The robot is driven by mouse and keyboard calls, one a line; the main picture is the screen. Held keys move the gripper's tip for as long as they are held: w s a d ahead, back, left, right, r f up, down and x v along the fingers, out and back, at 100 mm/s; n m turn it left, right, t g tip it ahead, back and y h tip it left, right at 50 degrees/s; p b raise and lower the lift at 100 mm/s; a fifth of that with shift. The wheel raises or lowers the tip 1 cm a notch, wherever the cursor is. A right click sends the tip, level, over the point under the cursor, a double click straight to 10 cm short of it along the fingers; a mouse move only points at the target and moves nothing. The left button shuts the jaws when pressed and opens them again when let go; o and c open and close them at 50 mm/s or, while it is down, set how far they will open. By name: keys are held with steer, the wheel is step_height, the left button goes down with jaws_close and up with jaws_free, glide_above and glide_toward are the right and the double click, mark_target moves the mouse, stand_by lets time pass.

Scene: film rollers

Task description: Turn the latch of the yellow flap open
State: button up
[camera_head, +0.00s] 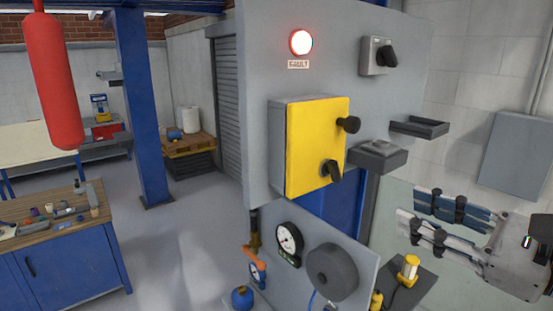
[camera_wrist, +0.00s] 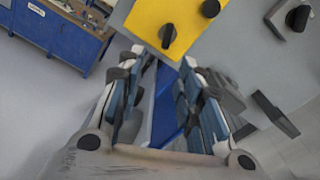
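The yellow flap (camera_head: 312,140) is shut on the front of a grey box on the grey panel. A black turn latch (camera_head: 331,172) sits at its lower right, tilted from upright. A round black knob (camera_head: 348,125) sticks out above it at the right edge. In the wrist view the yellow flap (camera_wrist: 185,18) is at the top, with the latch (camera_wrist: 168,36) just beyond my fingertips and the knob (camera_wrist: 210,8) to its right. My gripper (camera_head: 408,204) is to the right of the flap and below it, apart from it. Its fingers (camera_wrist: 165,68) are spread with nothing between them.
Two small grey trays, one (camera_head: 379,155) nearer and one (camera_head: 419,126) farther, jut out right of the flap. A grey switch with a black knob (camera_head: 377,56) and a lit red fault lamp (camera_head: 301,42) are above. A gauge (camera_head: 289,241) and reel (camera_head: 332,271) are below.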

mark_target(338, 171)
steer(key=shift+t, duration=0.3)
steer(key=x, duration=0.5)
steer(key=p+x, duration=0.1)
steer(key=x, duration=1)
steer(key=shift+w+r+p, duration=0.4)
steer(key=shift+w, duration=0.05)
steer(key=shift+c, duration=0.5)
jaws_close()
